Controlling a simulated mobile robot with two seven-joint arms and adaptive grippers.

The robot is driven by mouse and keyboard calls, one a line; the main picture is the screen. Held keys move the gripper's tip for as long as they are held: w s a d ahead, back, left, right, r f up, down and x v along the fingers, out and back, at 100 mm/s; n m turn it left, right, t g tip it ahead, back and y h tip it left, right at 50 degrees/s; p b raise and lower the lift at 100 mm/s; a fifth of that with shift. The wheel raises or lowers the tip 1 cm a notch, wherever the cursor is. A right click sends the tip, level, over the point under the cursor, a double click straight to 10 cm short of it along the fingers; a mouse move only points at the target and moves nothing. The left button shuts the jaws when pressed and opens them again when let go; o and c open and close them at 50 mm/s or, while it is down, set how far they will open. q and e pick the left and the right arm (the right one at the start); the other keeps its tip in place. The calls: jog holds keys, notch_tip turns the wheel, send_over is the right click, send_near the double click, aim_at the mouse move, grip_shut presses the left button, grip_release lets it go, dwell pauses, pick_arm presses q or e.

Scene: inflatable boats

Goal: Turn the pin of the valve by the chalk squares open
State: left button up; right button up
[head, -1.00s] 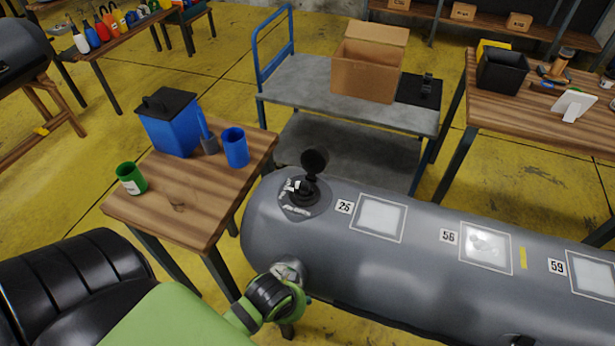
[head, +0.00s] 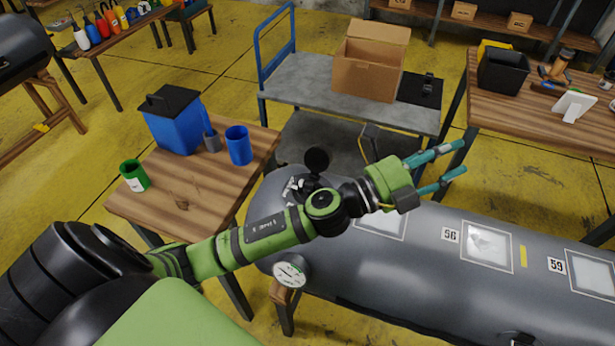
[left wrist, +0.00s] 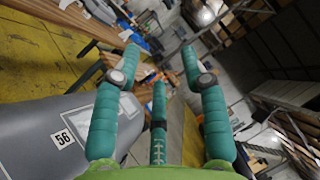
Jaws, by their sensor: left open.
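The grey inflatable tube (head: 450,275) lies across the lower right, with white chalk squares (head: 486,247) along its top; labels 56 and 59 are readable. A black valve (head: 300,188) with its round cap (head: 317,159) standing open is at the tube's left end. My left forearm partly covers it, and I cannot make out its pin. My left gripper (head: 463,159) is open and empty, above and behind the tube, right of the valve, with teal fingers pointing right. In the left wrist view its fingers (left wrist: 160,57) are spread, and the tube (left wrist: 35,130) is at left.
A pressure gauge (head: 289,274) is on the tube's near left side. A wooden table (head: 190,200) holds a blue bin (head: 175,128) and cups. A cart (head: 300,85) with a cardboard box (head: 368,70) stands behind, and a workbench (head: 540,115) at right.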

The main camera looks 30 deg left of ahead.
pick_arm(q)
jog(key=s+d+m+g+h, duration=0.2)
jog(key=d+m+g+h, duration=0.25)
jog(key=m, duration=0.45)
jog(key=m+g+y, duration=1.3)
jog(key=m+y, duration=0.2)
jog(key=y, duration=0.2)
send_over(306, 185)
jog(key=shift+t, duration=0.25)
jog(key=f, duration=0.9)
jog(key=w+f, duration=0.1)
jog(key=f, duration=0.3)
jog(key=shift+a+f, duration=0.2)
jog(key=shift+f, duration=0.1)
jog(key=shift+s+f+p, duration=0.1)
jog(key=shift+f+p, duration=0.25)
jog(key=shift+p, duration=0.05)
notch_tip(306, 185, down, 5)
jog(key=shift+p, duration=0.85)
jog(key=shift+f, duration=0.55)
pick_arm(e)
jog(key=shift+s+a+r, duration=0.1)
jog(key=shift+s+r, duration=0.15)
jog(key=shift+r, duration=0.4)
jog(key=shift+s+a+r, duration=0.1)
jog(key=shift+s+r, duration=0.1)
jog(key=shift+r, duration=0.4)
pick_arm(q)
jog(key=shift+c, duration=0.4)
grip_shut()
